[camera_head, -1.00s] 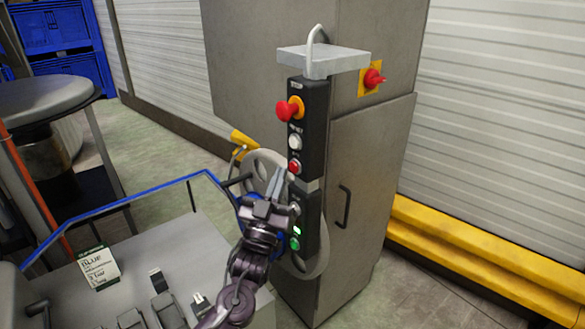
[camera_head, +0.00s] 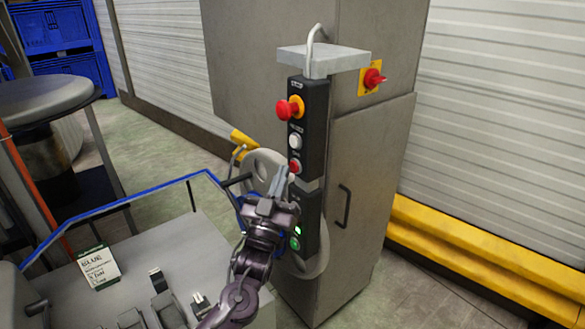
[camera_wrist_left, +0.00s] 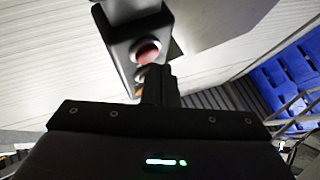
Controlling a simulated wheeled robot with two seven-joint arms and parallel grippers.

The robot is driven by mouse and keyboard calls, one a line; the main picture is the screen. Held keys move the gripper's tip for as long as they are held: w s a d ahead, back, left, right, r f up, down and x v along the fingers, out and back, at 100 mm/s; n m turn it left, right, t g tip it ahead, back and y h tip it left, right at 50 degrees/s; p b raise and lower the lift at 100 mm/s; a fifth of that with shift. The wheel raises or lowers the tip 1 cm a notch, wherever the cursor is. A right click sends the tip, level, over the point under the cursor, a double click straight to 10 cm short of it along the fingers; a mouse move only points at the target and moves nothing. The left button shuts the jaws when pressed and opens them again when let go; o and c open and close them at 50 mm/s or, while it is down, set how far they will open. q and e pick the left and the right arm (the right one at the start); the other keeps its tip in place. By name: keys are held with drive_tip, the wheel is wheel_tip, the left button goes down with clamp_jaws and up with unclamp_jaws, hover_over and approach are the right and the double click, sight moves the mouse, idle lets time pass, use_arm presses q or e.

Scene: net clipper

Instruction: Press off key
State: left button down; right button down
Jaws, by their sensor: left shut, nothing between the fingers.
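The black control panel (camera_head: 310,130) is mounted on the grey cabinet. It carries a red mushroom knob on a yellow base (camera_head: 290,108), a white button (camera_head: 295,141), a red button (camera_head: 295,166) below it, and a lit green button (camera_head: 295,243) near the bottom. My left gripper (camera_head: 281,178) is shut and empty, its fingertips just below and left of the red button. In the left wrist view the shut fingers (camera_wrist_left: 158,85) point toward the panel, with a red button (camera_wrist_left: 148,53) just beyond them. Contact cannot be told. My right gripper is not in view.
A grey shelf (camera_head: 325,53) juts out above the panel. A red switch on a yellow plate (camera_head: 372,78) is on the cabinet's side. A blue rail (camera_head: 120,204) and a machine top with a label card (camera_head: 98,267) lie at the left.

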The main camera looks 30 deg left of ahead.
use_arm(q)
drive_tip(key=shift+w+d, duration=0.2)
drive_tip(key=shift+w, duration=0.25)
idle(0.7)
drive_tip(key=shift+s, duration=0.1)
drive_tip(key=shift+s+a, duration=0.3)
drive_tip(key=shift+s, duration=0.4)
drive_tip(key=s, duration=0.1)
drive_tip(key=s+a+p, duration=0.1)
drive_tip(key=s, duration=0.1)
drive_tip(key=s+a, duration=0.1)
drive_tip(key=shift+s, duration=0.3)
idle(0.8)
